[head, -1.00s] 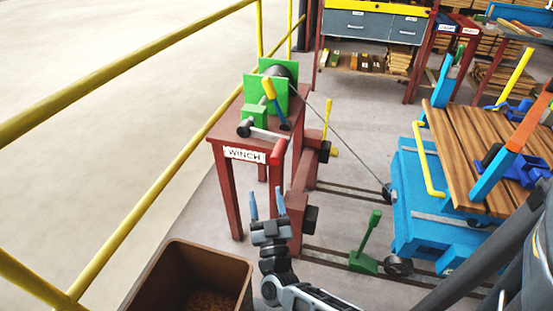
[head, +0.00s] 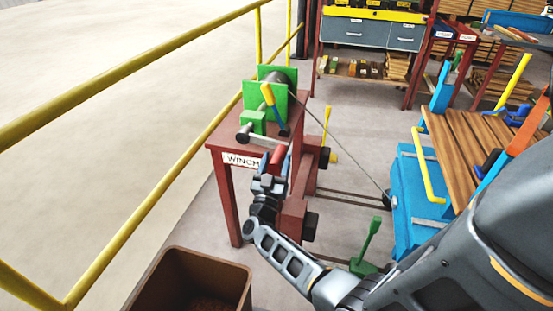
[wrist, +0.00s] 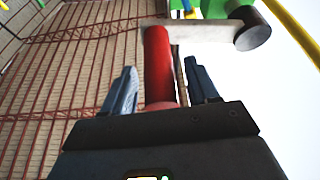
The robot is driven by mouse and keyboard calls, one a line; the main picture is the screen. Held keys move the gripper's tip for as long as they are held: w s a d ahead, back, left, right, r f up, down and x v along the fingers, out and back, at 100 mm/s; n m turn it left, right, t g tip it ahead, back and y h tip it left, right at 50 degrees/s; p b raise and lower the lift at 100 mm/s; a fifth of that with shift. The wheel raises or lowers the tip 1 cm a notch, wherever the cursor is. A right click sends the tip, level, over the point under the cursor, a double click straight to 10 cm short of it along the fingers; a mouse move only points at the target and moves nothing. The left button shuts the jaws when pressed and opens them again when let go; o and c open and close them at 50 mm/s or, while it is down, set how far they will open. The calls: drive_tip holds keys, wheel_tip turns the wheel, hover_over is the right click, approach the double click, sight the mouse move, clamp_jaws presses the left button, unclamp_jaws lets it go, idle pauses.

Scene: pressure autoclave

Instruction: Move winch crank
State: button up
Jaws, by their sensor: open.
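The winch is a green frame (head: 252,97) with a drum on a dark red stand (head: 228,190) labelled WINCH. Its crank has a grey arm (head: 258,141) and a red handle (head: 278,154) at the arm's right end. In the wrist view the red handle (wrist: 158,65) stands between the two blue fingers, with the grey crank arm (wrist: 200,32) running right to a dark hub (wrist: 252,28). My gripper (head: 276,164) is open around the handle. A gap shows beside each finger, clearest on the right. The gripper partly hides the handle in the head view.
A yellow railing (head: 160,190) runs along the left. A brown bin (head: 190,258) is below. A cable runs to a blue cart (head: 415,195) at right.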

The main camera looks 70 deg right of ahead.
drive_tip(key=shift+d+r, duration=0.1)
drive_tip(key=shift+d, duration=0.25)
drive_tip(key=shift+c, duration=0.2)
clamp_jaws()
